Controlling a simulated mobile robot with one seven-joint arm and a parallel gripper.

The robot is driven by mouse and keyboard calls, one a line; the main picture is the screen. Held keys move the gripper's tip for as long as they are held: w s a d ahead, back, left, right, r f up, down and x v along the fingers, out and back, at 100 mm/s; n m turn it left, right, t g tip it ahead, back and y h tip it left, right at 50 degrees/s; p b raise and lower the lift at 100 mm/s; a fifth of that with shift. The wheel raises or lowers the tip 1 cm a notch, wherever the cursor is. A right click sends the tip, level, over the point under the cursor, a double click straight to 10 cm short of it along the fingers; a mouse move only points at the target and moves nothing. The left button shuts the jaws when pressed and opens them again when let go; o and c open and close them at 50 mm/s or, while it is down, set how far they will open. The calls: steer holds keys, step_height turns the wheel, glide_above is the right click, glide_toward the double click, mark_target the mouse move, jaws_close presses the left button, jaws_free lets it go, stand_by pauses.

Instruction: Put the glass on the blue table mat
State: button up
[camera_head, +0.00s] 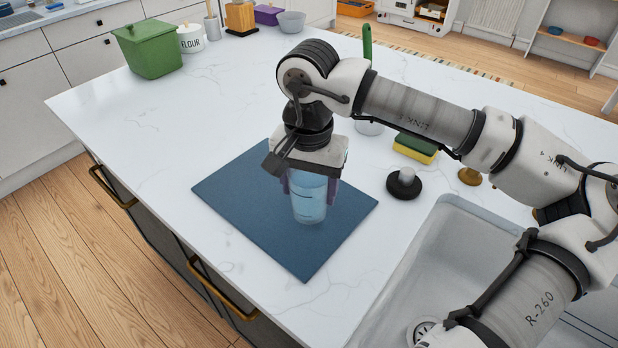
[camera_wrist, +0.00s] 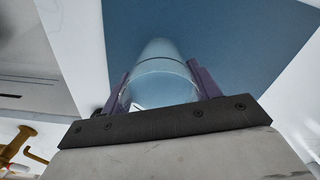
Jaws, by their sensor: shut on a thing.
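The glass (camera_head: 309,200) is clear with a bluish tint and stands upright between the purple fingers of my gripper (camera_head: 308,190). The fingers are shut on its sides. The blue table mat (camera_head: 245,212) lies flat on the white counter, and the glass is over its right-hand part. I cannot tell whether the base of the glass touches the mat or is just above it. In the wrist view the glass (camera_wrist: 160,75) shows between the two fingers (camera_wrist: 163,88), with the blue mat (camera_wrist: 225,30) behind it.
The sink (camera_head: 450,250) is at the lower right. A black-based stopper (camera_head: 404,185) and a yellow-green sponge (camera_head: 415,148) lie right of the mat. A green pot (camera_head: 150,48) and a flour jar (camera_head: 190,38) stand far left. The counter left of the mat is clear.

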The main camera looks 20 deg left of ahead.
steer(key=shift+f, duration=0.2)
steer(key=o, duration=1.4)
steer(key=shift+r, duration=0.1)
steer(key=shift+r, duration=0.1)
step_height(320, 180, up, 12)
steer(key=shift+r+b, duration=0.1)
steer(key=shift+b, duration=0.9)
